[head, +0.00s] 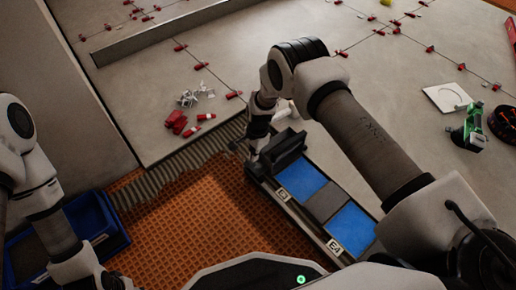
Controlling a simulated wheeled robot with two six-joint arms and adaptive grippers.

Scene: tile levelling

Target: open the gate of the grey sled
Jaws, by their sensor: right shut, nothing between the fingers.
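The grey sled (322,207) lies on the floor right of centre, with two blue panels and labels on its near side, one reading E4. A dark block-like part (283,147) stands up at its far left end; I cannot tell for certain whether this is the gate or whether it is open. My right gripper (250,162) points down at that far left end, close beside the dark part. It is shut and empty; I cannot tell whether it touches the sled. My left arm shows at the left edge, but its fingers are not visible.
Orange waffle matting (190,215) and ridged grey adhesive (180,172) lie left of the sled. A blue bin (88,222) is at lower left. Red wedges (176,121) and white clips (190,98) lie on the tiles beyond. A green tool (470,125) is at right.

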